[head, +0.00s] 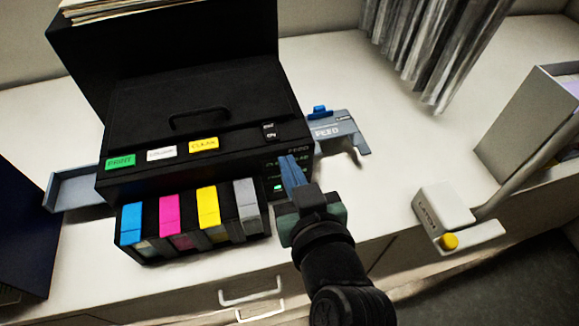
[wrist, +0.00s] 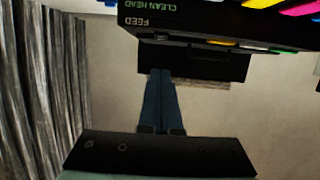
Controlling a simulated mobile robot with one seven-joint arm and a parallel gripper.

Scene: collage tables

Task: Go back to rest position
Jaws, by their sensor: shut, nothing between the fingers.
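My gripper (head: 287,160) is shut and empty, its blue fingers together. In the head view it stands in front of the right end of the black printer (head: 200,105), close to the small panel with a lit green mark; I cannot tell whether the tips touch it. In the wrist view the shut fingers (wrist: 162,75) point at a dark block below the printer's front edge (wrist: 180,20), which carries the words FEED and CLEAN HEAD.
Blue, magenta, yellow and grey cartridges (head: 190,215) stand at the printer's front. A grey FEED piece (head: 338,131) juts out on its right. A white latch box (head: 445,205) with a yellow knob (head: 449,241) is at right. Grey strips (head: 430,45) hang behind. White counter (head: 385,185) is clear between.

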